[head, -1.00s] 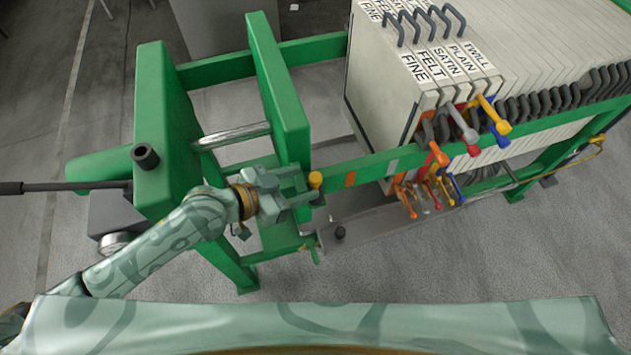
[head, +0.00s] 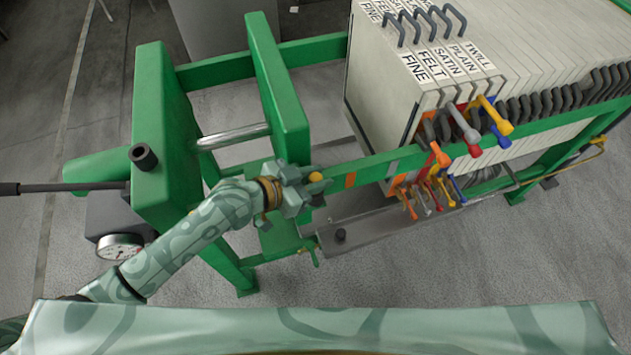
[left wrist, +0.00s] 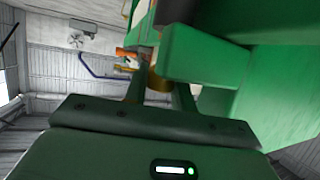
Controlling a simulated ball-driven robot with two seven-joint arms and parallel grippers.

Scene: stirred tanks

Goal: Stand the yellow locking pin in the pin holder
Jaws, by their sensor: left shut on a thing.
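The yellow locking pin (head: 316,178) shows in the head view as a round yellow knob beside the green crossbar; its lower part is mostly hidden. My left gripper (head: 307,190) is shut on it, above the left end of the grey tray. In the left wrist view the pin (left wrist: 158,80) shows as a yellow patch between the two fingers of the gripper (left wrist: 160,92). My right gripper is out of view.
A green upright plate (head: 278,85) stands just behind my left gripper. The crossbar (head: 385,165) runs right, past labelled filter plates (head: 430,100) with coloured valve handles (head: 440,155). The grey tray (head: 385,232) lies below. Floor in front is clear.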

